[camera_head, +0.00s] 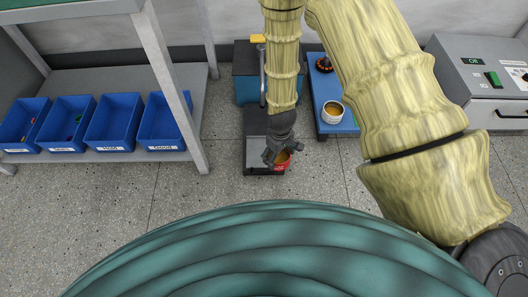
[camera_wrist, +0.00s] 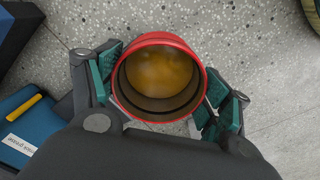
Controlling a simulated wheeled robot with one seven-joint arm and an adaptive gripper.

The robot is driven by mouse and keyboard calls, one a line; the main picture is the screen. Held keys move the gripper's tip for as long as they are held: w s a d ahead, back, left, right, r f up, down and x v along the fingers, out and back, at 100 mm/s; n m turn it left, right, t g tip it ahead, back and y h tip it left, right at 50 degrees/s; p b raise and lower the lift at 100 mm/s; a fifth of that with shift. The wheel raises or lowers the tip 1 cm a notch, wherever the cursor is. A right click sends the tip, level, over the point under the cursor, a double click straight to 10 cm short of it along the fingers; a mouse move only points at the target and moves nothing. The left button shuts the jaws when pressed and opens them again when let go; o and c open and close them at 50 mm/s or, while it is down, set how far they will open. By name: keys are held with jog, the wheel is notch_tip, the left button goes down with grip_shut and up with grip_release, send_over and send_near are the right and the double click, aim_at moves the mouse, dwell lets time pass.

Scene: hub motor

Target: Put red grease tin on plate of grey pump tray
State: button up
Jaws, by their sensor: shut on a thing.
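The red grease tin (camera_wrist: 195,62) is round and open at the top, with yellow-brown grease inside. My gripper (camera_wrist: 160,98) is shut on it, one finger on each side of the tin in the wrist view. In the head view my gripper (camera_head: 275,155) points down with the tin (camera_head: 283,161) between its fingers, in front of a low dark platform (camera_head: 256,124). Speckled floor shows around the tin in the wrist view. I cannot tell for sure which surface is the grey pump tray; its plate is not clearly seen.
A blue surface (camera_head: 318,90) at the right bears a white tin (camera_head: 333,112) and a dark round part (camera_head: 324,64). A dark teal box (camera_head: 245,88) stands behind the platform. Several labelled blue bins (camera_head: 113,125) line the left shelf. A grey machine (camera_head: 480,75) stands at right.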

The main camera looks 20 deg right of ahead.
jog(key=shift+n, duration=0.5)
jog(key=s+f, duration=0.2)
jog(key=f, duration=0.1)
jog(key=s+f, duration=0.1)
jog(key=f, duration=0.1)
jog(key=shift+s+d+f, duration=0.2)
jog(key=shift+s+d, duration=0.05)
jog(key=shift+s, duration=0.15)
jog(key=b, duration=0.7)
send_near(264, 146)
jog(key=s, duration=0.1)
jog(key=s+f, duration=0.1)
jog(key=s+a, duration=0.1)
jog(key=shift+s+f, duration=0.2)
jog(key=shift+f, duration=0.1)
jog(key=shift+w+f, duration=0.2)
jog(key=shift+f, duration=0.15)
jog(key=shift+f+b, duration=1.1)
jog(key=shift+f, duration=0.25)
jog(key=shift+f, duration=0.1)
jog(key=o, duration=1.1)
jog(key=shift+c, duration=0.2)
